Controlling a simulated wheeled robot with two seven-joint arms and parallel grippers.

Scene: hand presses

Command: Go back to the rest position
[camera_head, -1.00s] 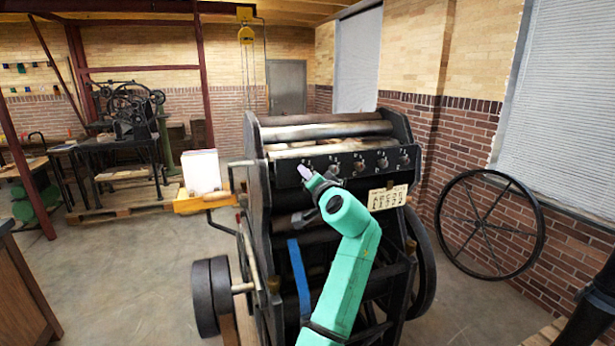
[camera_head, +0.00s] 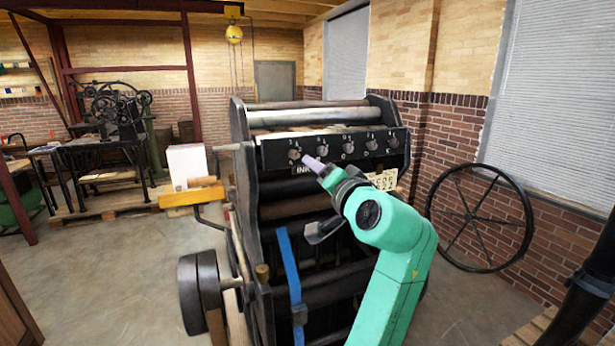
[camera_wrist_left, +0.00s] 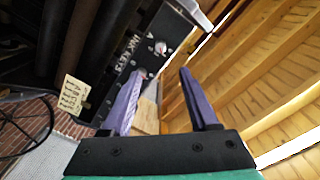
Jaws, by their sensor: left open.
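The hand press (camera_head: 280,212) stands in the middle of the head view. Its black ink key panel (camera_head: 335,148) carries a row of several round knobs. My left gripper (camera_head: 314,163), with purple fingers, is in front of the panel's lower left part, overlapping the "INK" lettering. In the left wrist view my left gripper (camera_wrist_left: 160,74) is open, with nothing between its fingers. One finger overlaps the lower edge of the panel (camera_wrist_left: 150,50) there, near a knob (camera_wrist_left: 159,47) marked A. I cannot tell whether it touches. My right gripper is not in view.
A yellow bracket (camera_head: 192,197) and a white block (camera_head: 187,165) are left of the press. A large spoked wheel (camera_head: 527,222) is at the right by the brick wall. A blue strap (camera_head: 290,265) hangs on the press front. Floor at left (camera_head: 110,270) is clear.

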